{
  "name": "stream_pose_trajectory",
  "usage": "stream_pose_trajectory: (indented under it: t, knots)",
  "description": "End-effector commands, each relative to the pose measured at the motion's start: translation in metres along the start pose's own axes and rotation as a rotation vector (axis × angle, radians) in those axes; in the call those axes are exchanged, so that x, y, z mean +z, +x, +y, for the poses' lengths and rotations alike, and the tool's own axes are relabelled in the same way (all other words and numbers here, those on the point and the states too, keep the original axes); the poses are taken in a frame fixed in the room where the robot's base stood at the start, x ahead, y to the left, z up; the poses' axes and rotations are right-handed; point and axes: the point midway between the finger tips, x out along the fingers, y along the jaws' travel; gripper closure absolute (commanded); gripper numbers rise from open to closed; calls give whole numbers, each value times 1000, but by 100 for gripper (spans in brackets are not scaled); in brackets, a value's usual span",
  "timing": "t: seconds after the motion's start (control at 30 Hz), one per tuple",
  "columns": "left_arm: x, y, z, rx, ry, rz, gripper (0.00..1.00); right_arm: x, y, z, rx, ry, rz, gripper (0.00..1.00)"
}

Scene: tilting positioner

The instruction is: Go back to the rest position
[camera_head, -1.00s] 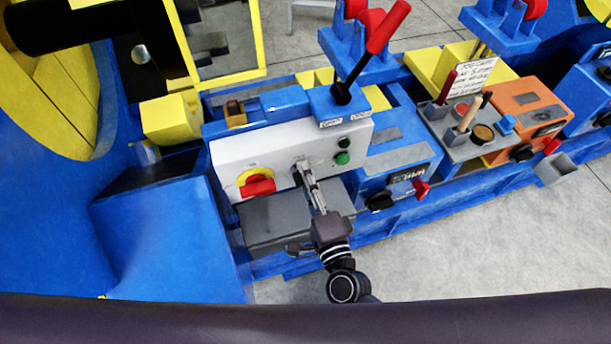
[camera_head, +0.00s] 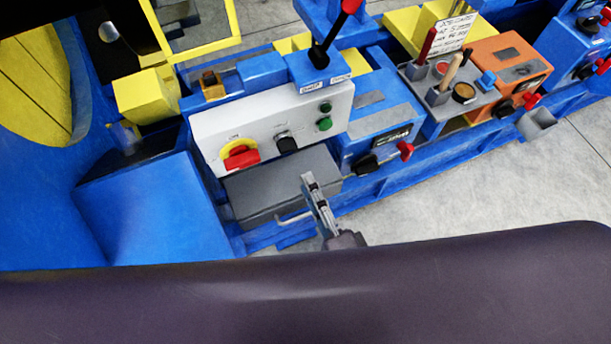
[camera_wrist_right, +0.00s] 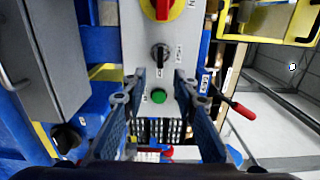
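My right gripper (camera_head: 310,184) is in front of the grey box below the white control panel (camera_head: 225,130) in the head view, clear of the panel's knobs. In the right wrist view the right gripper (camera_wrist_right: 160,74) has its two fingers apart with nothing between them. Beyond them is the panel with a black selector knob (camera_wrist_right: 160,53) and a lit green button (camera_wrist_right: 158,96). The black selector knob (camera_head: 286,143) also shows uncovered in the head view. My left gripper is in neither view.
A red and yellow rotary switch (camera_head: 240,154) sits on the panel's left. A grey box (camera_head: 265,190) with a handle is below the panel. A lever with a red knob (camera_head: 345,12) stands behind it. Open concrete floor (camera_head: 470,185) lies at the right.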

Motion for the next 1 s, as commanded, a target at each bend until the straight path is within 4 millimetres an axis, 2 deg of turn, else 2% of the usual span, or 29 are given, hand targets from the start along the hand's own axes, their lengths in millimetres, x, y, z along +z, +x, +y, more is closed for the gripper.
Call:
stream_pose_trajectory:
  t: [0.53,0.67,0.77,0.87,0.9,0.97,1.0]
  knots:
    - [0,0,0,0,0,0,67,0,0,0,0,-1,0,73]
    - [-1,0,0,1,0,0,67,0,1,20,32,-62,-14,73]
    - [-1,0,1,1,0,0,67,-4,1,67,110,-208,-52,73]
    - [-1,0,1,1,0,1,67,-13,-6,137,233,-410,-115,73]
    - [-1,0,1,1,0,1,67,-19,-13,167,291,-493,-146,73]
    - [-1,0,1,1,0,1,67,-28,-24,211,377,-608,-197,73]
    - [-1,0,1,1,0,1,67,-36,-35,239,437,-681,-234,73]
